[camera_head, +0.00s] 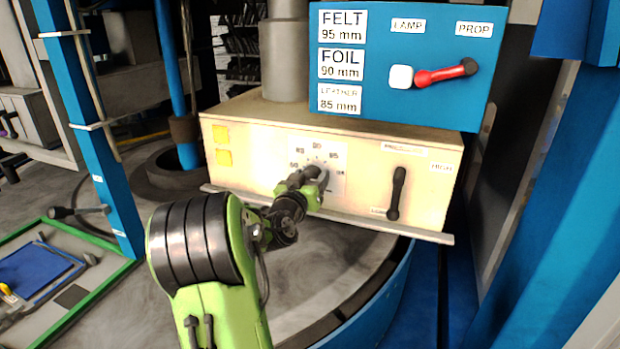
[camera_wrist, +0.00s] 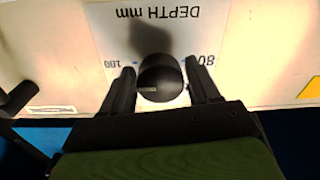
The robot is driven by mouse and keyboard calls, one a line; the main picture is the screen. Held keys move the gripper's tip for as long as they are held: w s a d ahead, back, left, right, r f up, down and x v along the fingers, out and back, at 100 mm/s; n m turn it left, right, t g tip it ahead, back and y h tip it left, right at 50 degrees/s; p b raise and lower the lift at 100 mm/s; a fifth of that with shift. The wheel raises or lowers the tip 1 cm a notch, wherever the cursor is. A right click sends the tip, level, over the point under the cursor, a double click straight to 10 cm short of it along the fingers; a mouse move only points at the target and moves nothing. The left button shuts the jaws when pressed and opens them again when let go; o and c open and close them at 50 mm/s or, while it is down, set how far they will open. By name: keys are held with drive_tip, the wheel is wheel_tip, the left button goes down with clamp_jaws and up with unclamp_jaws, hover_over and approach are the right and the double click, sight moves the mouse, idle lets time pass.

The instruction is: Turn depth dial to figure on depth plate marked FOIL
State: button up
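The depth dial is a round black knob (camera_wrist: 161,82) on a white scale plate; it also shows in the head view (camera_head: 313,172), partly hidden by my gripper. My gripper (camera_head: 313,184) is at the dial. In the wrist view its two fingers (camera_wrist: 160,80) stand apart on either side of the knob, with narrow gaps visible. A pale line on the knob points left in that view. The scale reads upside down there, with 100 at left and 80 at right. The FOIL plate (camera_head: 340,65) on the blue panel reads 90 mm, between FELT 95 mm and LEATHER 85 mm.
A black lever (camera_head: 396,194) hangs on the right of the cream box (camera_head: 250,175). Above it, the blue panel (camera_head: 425,95) bears a white button (camera_head: 401,77) and a red-handled lever (camera_head: 447,73). A ledge (camera_head: 330,216) runs below the box front. A green-edged tray (camera_head: 90,295) is at left.

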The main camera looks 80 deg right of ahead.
drive_tip(key=c, duration=0.7)
drive_tip(key=shift+n, duration=0.3)
drive_tip(key=n, duration=0.3)
drive_tip(key=shift+n+b, duration=0.3)
drive_tip(key=n, duration=0.4)
drive_tip(key=n+p, duration=0.1)
drive_tip(key=n, duration=0.4)
drive_tip(key=shift+r+p, duration=0.1)
drive_tip(key=shift+p, duration=0.3)
drive_tip(key=shift+n+p, duration=1)
drive_tip(key=shift+n, duration=1.1)
